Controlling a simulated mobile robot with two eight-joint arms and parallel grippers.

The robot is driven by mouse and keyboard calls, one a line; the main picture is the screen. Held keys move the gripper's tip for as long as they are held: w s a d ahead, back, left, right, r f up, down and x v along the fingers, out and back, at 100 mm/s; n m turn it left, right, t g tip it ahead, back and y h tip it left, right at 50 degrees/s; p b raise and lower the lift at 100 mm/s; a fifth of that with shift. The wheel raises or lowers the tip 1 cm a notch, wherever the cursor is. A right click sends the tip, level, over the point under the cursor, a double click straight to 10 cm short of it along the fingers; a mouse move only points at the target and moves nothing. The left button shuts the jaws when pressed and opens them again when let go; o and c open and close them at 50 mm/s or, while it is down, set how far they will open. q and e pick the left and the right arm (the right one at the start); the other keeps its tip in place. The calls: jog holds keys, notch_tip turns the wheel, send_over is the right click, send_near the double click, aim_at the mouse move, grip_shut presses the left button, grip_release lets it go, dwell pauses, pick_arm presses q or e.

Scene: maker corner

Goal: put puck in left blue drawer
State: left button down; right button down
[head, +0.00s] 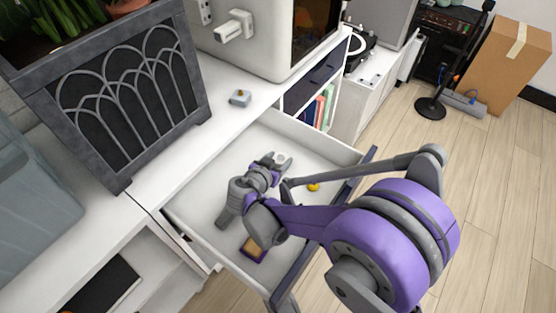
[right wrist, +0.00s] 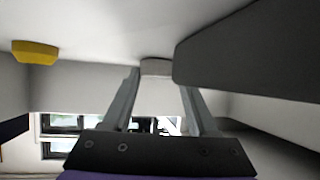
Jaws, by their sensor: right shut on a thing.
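The drawer (head: 188,213) is pulled open, with white inner walls and a dark blue-grey front (head: 312,252). My right gripper (head: 280,161) is low inside it, toward the far end. It is shut on a small pale puck (head: 281,157), which also shows between the fingertips in the right wrist view (right wrist: 157,67). The puck is close to the drawer floor; I cannot tell whether it touches. My left gripper is not in view.
A yellow item (head: 313,187) and a brown-and-purple item (head: 253,250) lie in the drawer. A small grey object with an orange knob (head: 240,97) sits on the white counter (head: 170,172). A dark planter (head: 130,90) and a white machine (head: 250,45) stand behind.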

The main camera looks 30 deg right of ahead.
jog(key=shift+f, duration=0.1)
jog(key=shift+c, duration=0.9)
grip_release()
jog(key=shift+s+a+r, duration=0.1)
jog(key=shift+a+r, duration=0.15)
jog(key=shift+r, duration=0.05)
jog(key=p+v, duration=0.3)
jog(key=v, duration=0.8)
jog(key=shift+s+a, duration=0.1)
jog(key=shift+s, duration=0.1)
